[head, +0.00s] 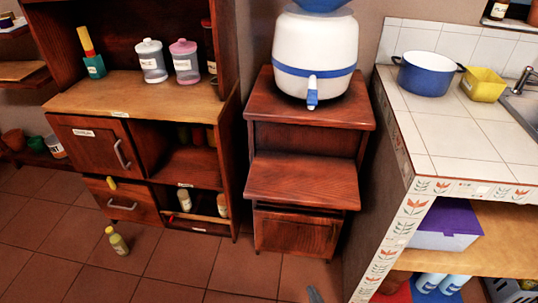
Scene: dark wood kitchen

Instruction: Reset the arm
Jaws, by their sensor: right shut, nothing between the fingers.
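Only a small grey tip of my right gripper (313,293) shows, at the bottom edge of the head view, right of the middle. It is shut and empty, over the tiled floor in front of the wooden stand (303,180). The rest of my right arm is out of the picture. My left gripper and arm are not in view.
A wooden cabinet (95,150) stands at the left; a yellow-green bottle (117,241) is on the floor before it. A white water dispenser (315,50) tops the stand. A tiled counter (455,135) holds a blue pot (426,75). Floor at lower left is mostly clear.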

